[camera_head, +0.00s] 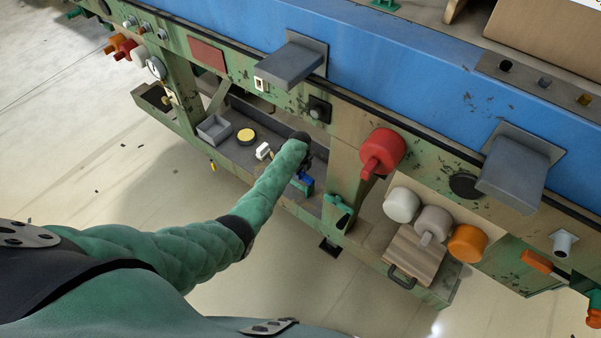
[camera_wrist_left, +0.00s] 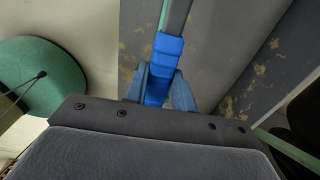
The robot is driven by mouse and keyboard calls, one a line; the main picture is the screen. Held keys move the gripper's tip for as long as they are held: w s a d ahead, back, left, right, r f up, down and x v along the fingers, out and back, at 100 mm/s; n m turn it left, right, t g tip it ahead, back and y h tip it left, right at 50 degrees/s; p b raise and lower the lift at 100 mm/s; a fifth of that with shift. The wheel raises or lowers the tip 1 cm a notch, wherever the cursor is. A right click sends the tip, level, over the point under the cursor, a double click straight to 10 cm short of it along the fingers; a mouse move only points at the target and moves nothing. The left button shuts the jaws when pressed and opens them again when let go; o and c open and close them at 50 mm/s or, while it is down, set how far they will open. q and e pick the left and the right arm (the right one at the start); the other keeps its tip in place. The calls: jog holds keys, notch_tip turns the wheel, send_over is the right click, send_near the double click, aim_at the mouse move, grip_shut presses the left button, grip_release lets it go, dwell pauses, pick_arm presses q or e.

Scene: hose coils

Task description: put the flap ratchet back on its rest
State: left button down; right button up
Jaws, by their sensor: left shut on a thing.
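My left gripper (camera_head: 305,170) reaches over the lower shelf of the green bench, mostly hidden by its own arm. In the left wrist view its two blue-grey fingers (camera_wrist_left: 159,92) are shut on the flap ratchet (camera_wrist_left: 167,47), on its blue grip. A grey bar runs up from the grip and out of the picture. In the head view a bit of blue (camera_head: 303,182) shows just below the gripper; I cannot tell whether it is ratchet or finger. I cannot make out the rest for certain. My right gripper is not in view.
The lower shelf holds a small grey tray (camera_head: 213,130), a yellow-topped round tin (camera_head: 246,136) and a small white item (camera_head: 263,151). A red knob (camera_head: 382,152) and a grey ledge (camera_head: 292,62) jut out above.

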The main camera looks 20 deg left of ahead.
pick_arm(q)
jog(key=shift+f+b, duration=0.35)
jog(key=shift+f, duration=0.15)
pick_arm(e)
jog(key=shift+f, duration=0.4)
pick_arm(q)
jog(key=c, duration=1.1)
grip_release()
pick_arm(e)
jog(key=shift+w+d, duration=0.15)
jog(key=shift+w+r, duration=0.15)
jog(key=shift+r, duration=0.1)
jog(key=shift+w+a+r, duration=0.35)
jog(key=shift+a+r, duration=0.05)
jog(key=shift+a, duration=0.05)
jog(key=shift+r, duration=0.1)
